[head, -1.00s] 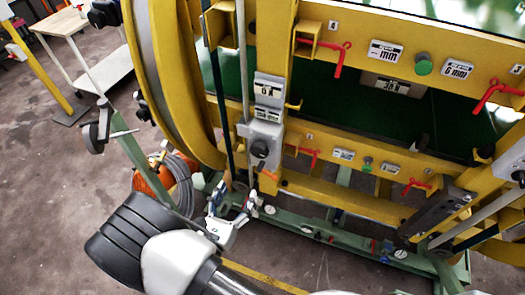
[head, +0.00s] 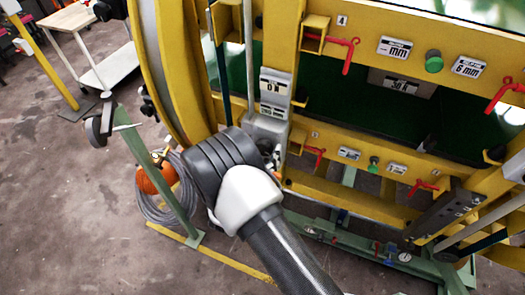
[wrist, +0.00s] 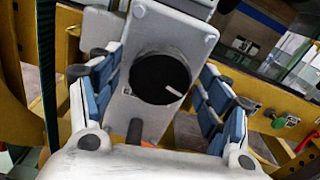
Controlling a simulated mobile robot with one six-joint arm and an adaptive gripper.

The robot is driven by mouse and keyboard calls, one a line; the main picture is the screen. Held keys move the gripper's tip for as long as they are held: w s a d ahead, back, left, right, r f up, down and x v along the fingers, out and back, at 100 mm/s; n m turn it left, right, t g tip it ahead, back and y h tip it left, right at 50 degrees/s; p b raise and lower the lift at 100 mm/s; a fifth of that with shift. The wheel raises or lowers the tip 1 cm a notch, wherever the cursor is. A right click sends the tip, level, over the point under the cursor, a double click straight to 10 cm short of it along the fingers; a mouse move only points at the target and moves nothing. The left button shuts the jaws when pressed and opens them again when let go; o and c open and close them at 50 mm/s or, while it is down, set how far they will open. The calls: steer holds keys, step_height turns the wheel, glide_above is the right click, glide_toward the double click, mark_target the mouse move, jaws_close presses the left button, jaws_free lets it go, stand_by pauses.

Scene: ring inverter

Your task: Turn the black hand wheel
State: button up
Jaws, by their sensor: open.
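The black hand wheel (wrist: 160,78) is a round dark disc with a short white mark at its lower right, in the wrist view. It sits on the face of a light grey box (wrist: 140,118). My gripper (wrist: 157,84) is open, with one blue-padded finger to the left of the wheel and one to the right. Gaps show between the wheel and both fingers; I cannot tell the depth between them. In the head view the wheel is hidden by my arm. The grey box shows there in part (head: 268,128), on the yellow frame.
The yellow frame (head: 385,30) carries several red lever handles (head: 347,52) and green knobs (head: 434,63). A dark rod end (wrist: 134,132) sits below the wheel.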

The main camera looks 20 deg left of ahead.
steer(key=shift+c, duration=0.2)
steer(key=c, duration=1)
steer(key=m+b, duration=0.5)
steer(key=m, duration=0.1)
steer(key=shift+f, duration=0.15)
steer(key=m+b, duration=0.2)
steer(key=m, duration=0.1)
steer(key=shift+a+m+b, duration=0.1)
steer(key=shift+m+b, duration=0.25)
steer(key=shift+m, duration=0.05)
steer(key=shift+m+b, duration=1.2)
steer(key=shift+m, duration=0.1)
